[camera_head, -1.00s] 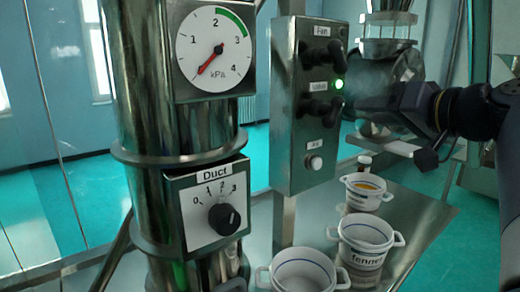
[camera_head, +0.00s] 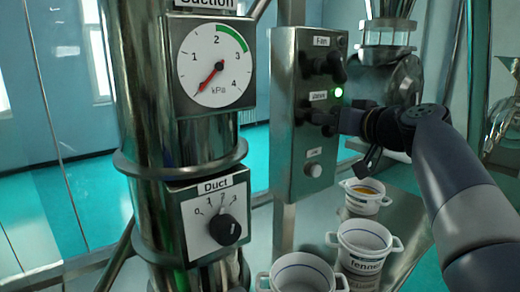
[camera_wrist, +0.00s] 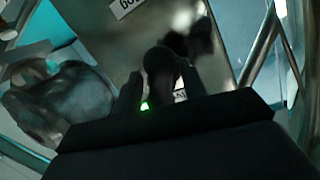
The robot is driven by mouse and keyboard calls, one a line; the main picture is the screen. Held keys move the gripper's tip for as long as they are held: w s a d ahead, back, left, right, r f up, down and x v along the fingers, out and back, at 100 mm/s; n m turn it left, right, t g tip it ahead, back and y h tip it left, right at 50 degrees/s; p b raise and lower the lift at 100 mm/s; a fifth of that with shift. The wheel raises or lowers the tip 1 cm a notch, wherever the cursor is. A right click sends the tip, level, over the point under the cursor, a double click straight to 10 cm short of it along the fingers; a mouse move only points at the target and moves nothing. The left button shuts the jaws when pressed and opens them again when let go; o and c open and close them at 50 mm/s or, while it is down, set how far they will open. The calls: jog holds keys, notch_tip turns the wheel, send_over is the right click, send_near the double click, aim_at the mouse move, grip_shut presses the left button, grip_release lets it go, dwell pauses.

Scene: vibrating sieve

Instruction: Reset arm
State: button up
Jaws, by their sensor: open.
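My gripper (camera_head: 338,121) is at the front of the grey control panel (camera_head: 296,165), beside the lower black knob (camera_head: 322,116) under the middle label. In the wrist view my gripper (camera_wrist: 160,90) is open, with one dark finger on each side of a black knob (camera_wrist: 160,65). I cannot tell whether the fingers touch it. My arm (camera_head: 465,195) reaches in from the right. The upper black knob (camera_head: 330,66) sits under the Fan label. A green lamp (camera_head: 338,92) is lit on the panel.
A steel column with a kPa gauge (camera_head: 214,62) and a Duct dial (camera_head: 222,222) stands left. White pots (camera_head: 364,240) stand on a steel table (camera_head: 408,212) below my arm. A steel machine (camera_head: 385,75) is behind the panel.

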jog(key=n+t, duration=0.1)
jog(key=n, duration=0.3)
jog(key=shift+n, duration=0.3)
dwell(0.4)
